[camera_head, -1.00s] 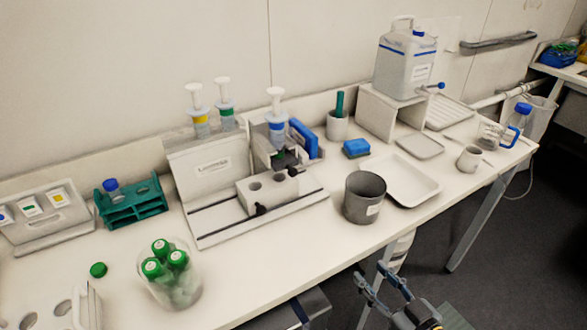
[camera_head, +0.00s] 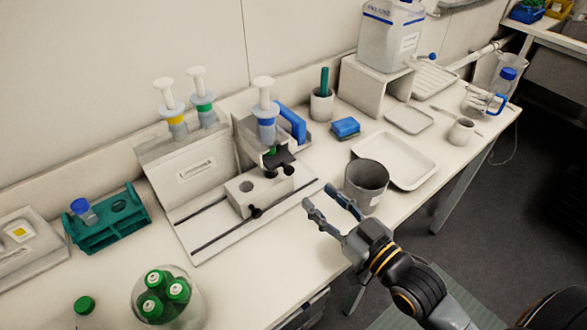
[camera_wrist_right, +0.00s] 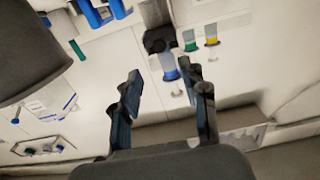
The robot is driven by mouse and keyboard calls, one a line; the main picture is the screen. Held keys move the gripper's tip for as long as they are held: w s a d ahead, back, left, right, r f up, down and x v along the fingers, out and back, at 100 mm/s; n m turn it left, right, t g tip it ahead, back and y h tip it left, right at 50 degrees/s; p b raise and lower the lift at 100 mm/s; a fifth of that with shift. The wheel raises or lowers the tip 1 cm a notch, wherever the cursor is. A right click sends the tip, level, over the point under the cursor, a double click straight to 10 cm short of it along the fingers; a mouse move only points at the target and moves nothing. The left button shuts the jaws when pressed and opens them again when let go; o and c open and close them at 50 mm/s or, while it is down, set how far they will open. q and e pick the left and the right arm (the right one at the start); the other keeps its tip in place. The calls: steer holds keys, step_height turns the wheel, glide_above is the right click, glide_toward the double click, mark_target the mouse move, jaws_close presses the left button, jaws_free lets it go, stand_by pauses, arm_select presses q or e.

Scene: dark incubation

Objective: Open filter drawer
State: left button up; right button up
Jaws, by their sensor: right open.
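My right gripper (camera_head: 326,198) is open and empty in the head view. It is above the table's front edge, just left of the grey pot (camera_head: 366,180). In the right wrist view its two fingers (camera_wrist_right: 160,88) are spread with nothing between them. Part of a grey drawer-like front (camera_head: 308,312) shows under the table edge, below the gripper and mostly hidden. I cannot tell whether it is the filter drawer or whether it is open. My left gripper is not in view.
A white rail station (camera_head: 185,240) holds a block and a blue-banded syringe (camera_head: 266,125). Yellow- and green-banded syringes stand behind it. A jar of green-capped tubes (camera_head: 165,298), a teal rack (camera_head: 108,230) and a white tray (camera_head: 405,160) are on the table (camera_head: 240,290).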

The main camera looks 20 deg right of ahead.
mark_target(291, 172)
steer(key=p+x, duration=0.1)
steer(key=x, duration=0.8)
steer(key=shift+p, duration=0.4)
steer(key=shift+w+a+f, duration=0.1)
steer(key=shift+w, duration=0.15)
steer(key=shift+c, duration=0.5)
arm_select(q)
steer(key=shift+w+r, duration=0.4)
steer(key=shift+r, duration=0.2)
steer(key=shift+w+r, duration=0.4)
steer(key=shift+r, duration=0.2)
arm_select(e)
jaws_close()
